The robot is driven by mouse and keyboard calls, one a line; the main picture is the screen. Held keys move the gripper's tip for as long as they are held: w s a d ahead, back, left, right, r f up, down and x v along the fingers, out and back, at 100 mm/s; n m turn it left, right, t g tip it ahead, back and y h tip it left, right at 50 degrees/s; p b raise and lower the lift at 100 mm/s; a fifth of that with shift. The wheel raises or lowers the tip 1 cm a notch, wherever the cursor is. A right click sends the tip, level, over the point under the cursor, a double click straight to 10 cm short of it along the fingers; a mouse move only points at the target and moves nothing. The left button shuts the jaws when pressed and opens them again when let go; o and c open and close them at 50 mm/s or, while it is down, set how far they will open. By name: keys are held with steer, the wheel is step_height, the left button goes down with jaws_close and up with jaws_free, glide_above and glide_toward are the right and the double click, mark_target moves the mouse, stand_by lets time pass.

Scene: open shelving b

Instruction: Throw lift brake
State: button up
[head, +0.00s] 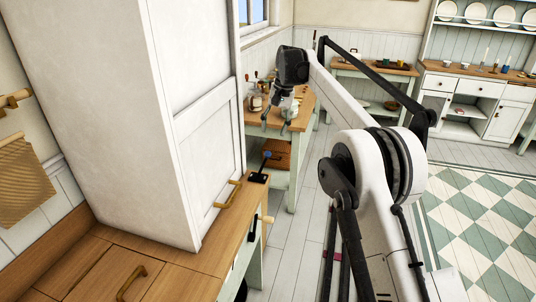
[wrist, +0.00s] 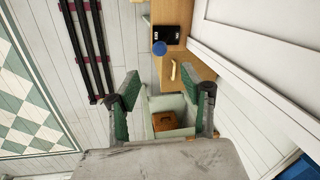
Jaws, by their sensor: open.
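The lift brake is a lever with a blue knob (head: 267,154) on a small black base (head: 258,178), at the far end of the wooden counter beside the tall white cabinet. In the wrist view its blue knob (wrist: 159,47) and black plate with white marks (wrist: 171,34) show beyond the fingertips, near the top. My gripper (head: 275,123) points down, beyond and above the lever in the head view. In the wrist view its two green-padded fingers (wrist: 160,85) are wide apart with nothing between them. My gripper is open and apart from the knob.
The tall white cabinet (head: 180,100) with a brass handle (head: 228,193) stands close to the lever. Behind, a wooden table (head: 300,118) holds several items.

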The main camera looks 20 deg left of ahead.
mark_target(268, 153)
steer(key=f, duration=0.3)
steer(key=a+f, duration=0.1)
steer(key=f, duration=0.3)
steer(key=a+f, duration=0.1)
steer(key=f, duration=0.3)
steer(key=shift+s+p, duration=0.25)
steer(key=shift+p, duration=0.05)
steer(key=shift+c, duration=0.4)
jaws_close()
